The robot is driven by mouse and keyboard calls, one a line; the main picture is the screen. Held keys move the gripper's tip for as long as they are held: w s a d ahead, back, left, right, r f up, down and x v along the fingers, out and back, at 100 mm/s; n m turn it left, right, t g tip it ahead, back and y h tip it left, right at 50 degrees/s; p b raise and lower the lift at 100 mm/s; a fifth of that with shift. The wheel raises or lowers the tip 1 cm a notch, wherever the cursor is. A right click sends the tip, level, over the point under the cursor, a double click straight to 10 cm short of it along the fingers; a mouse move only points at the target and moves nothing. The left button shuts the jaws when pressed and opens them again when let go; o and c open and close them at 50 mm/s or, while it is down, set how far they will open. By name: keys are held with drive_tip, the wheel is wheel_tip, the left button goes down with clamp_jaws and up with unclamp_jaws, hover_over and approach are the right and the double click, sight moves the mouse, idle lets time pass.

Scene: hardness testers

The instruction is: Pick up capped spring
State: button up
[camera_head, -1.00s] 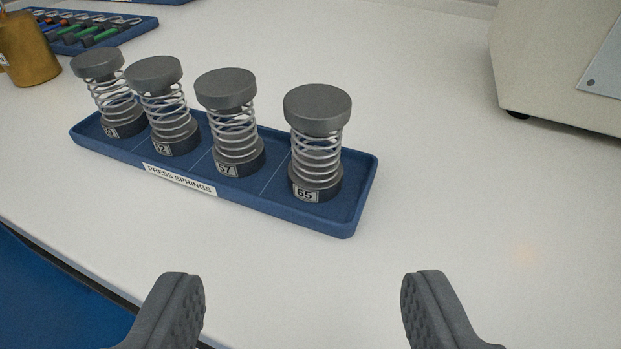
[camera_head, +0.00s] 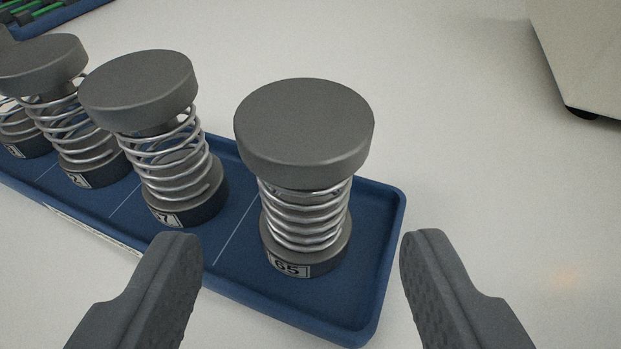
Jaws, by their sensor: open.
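Several capped springs stand upright in a blue tray (camera_head: 361,304), each with a dark grey disc cap, a silver coil and a dark labelled base. The spring labelled 65 (camera_head: 306,215) stands at the tray's right end. Another capped spring (camera_head: 160,150), its label ending in 7, stands to its left. A third capped spring (camera_head: 70,120) and a partly cut-off one are farther left. My gripper (camera_head: 303,250) is open and empty. Its two fingers appear either side of the 65 spring, on the near side, with no contact visible.
A blue rack with green-handled items (camera_head: 35,14) is at the top left. A beige machine with a black foot (camera_head: 580,60) stands at the top right. The white bench is clear behind and to the right of the tray.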

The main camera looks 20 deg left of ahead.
sight(305, 231)
drive_tip(key=x, duration=0.3)
drive_tip(key=shift+w+f+b, duration=0.15)
drive_tip(key=shift+b, duration=0.25)
drive_tip(key=shift+c, duration=0.2)
clamp_jaws()
